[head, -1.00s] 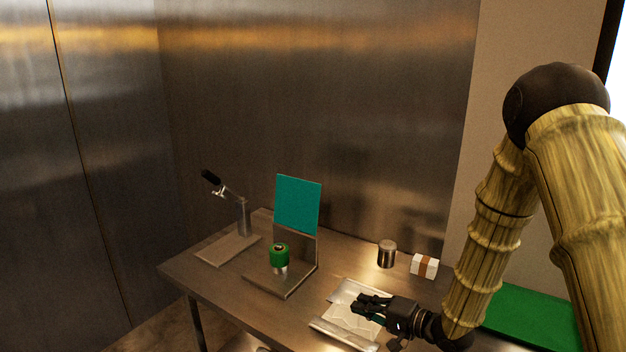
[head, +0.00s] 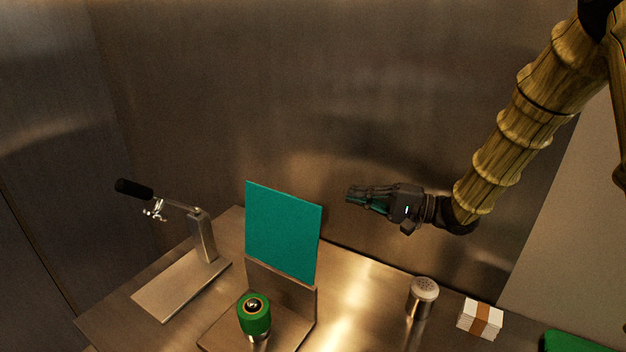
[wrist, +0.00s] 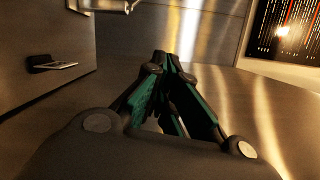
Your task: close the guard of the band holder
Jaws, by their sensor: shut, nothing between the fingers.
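The band holder is a metal stand (head: 285,295) with a base plate and an upright back. Its teal guard panel (head: 282,230) stands raised above the back, close to upright. A green roll with a dark centre (head: 254,314) sits on a post on the base, in front of the guard. My gripper (head: 352,195) is shut and empty. In the head view it is raised in the air to the right of the guard's upper edge, apart from it, with its fingers toward the left. In the wrist view my fingertips (wrist: 165,62) meet; the guard cannot be made out there.
A press with a black-handled lever (head: 205,235) stands at the left of the table. A metal shaker (head: 422,297) and a banded white stack (head: 480,318) stand to the right. A green item (head: 575,342) lies at the lower right. The metal wall is close behind.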

